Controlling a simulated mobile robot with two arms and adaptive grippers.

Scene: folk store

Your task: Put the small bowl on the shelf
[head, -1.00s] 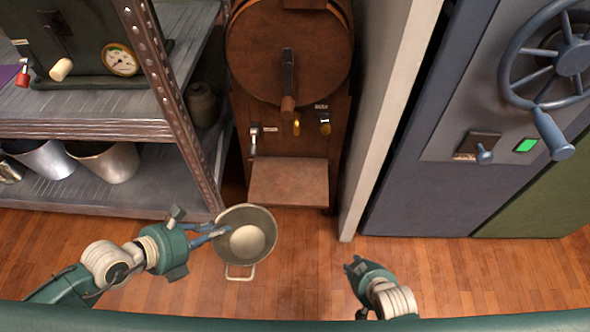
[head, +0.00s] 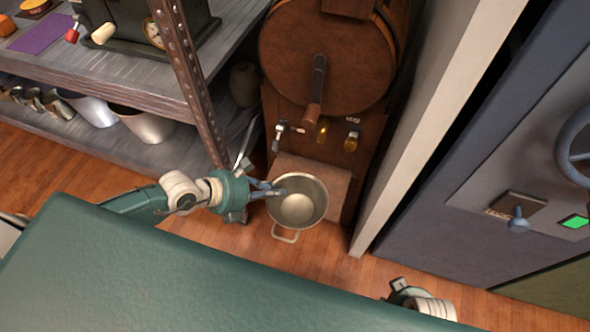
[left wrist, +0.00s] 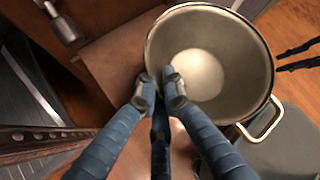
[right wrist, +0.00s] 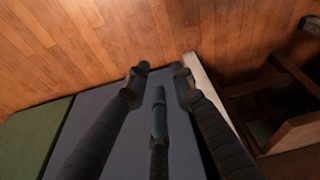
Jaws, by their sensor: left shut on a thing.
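The small bowl (head: 310,205) is a deep, grey, pot-like metal vessel with a loop handle at its front. My left gripper (head: 274,189) is shut on its left rim and holds it upright, in front of the brown machine's ledge. In the left wrist view, the bowl (left wrist: 235,75) is empty and the fingertips (left wrist: 160,82) pinch its near wall. The metal shelf (head: 110,75) stands to the left, with an upper and a lower board. My right gripper (right wrist: 160,72) is open and empty over the floor. It is partly hidden in the head view.
Larger metal pots (head: 142,125) stand on the lower board. A dark machine with a gauge (head: 153,32) and a purple mat (head: 40,34) occupy the upper board. The shelf's rusty post (head: 195,85) rises near my left arm. A brown machine (head: 325,60) stands behind the bowl.

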